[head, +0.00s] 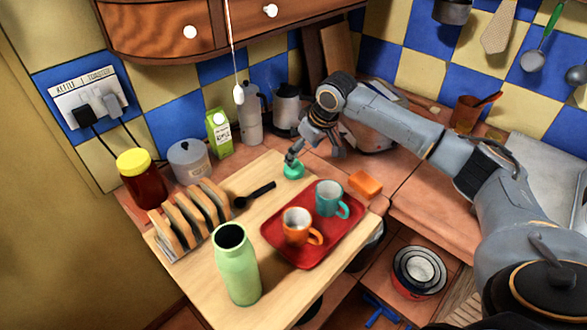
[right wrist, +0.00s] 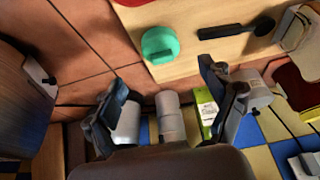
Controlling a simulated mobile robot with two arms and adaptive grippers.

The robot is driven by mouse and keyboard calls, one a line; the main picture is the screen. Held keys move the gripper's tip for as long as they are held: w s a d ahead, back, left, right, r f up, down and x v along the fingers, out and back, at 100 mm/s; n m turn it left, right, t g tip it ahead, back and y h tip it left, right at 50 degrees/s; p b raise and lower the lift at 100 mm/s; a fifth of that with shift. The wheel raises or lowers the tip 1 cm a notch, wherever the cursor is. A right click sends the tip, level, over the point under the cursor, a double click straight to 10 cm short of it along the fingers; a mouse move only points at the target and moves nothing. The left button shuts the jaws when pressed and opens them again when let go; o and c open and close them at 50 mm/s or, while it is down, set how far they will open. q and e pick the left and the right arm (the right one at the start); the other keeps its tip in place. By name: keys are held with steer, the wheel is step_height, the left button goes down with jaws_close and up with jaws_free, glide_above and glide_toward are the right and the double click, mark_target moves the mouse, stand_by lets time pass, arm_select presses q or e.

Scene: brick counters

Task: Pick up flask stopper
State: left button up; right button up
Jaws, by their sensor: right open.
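The flask stopper (head: 293,170) is a round teal-green cap lying near the back right edge of the wooden board. It also shows in the right wrist view (right wrist: 160,44), beyond the fingertips. The open green flask (head: 238,265) stands upright at the front of the board. My right gripper (head: 313,157) is open and empty, just above and beside the stopper, pointing down. In the right wrist view its two fingers (right wrist: 163,82) are spread apart, with the stopper ahead of the gap. I see no contact. My left gripper is not in view.
A red tray (head: 272,234) with an orange mug and a teal mug stands right of the flask. An orange sponge (head: 365,184), a black spoon (head: 255,194) and a toast rack (head: 190,217) are nearby. A kettle (head: 286,108) and moka pot (head: 250,115) stand behind.

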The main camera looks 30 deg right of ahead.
mark_target(298, 169)
steer(key=x, duration=0.3)
steer(key=shift+w+a+p, duration=0.1)
steer(key=shift+w+p, duration=0.05)
steer(key=shift+p, duration=0.2)
steer(key=x, duration=0.3)
steer(key=shift+w+a+f+p, duration=0.15)
steer(key=shift+w+f+p, duration=0.05)
steer(key=shift+f+p, duration=0.1)
steer(key=shift+w+f, duration=0.1)
steer(key=shift+f, duration=0.1)
steer(key=c, duration=1.1)
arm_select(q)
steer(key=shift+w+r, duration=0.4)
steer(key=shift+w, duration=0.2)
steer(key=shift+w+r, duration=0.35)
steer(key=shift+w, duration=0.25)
arm_select(e)
steer(key=shift+c, duration=0.7)
steer(key=shift+r, duration=0.15)
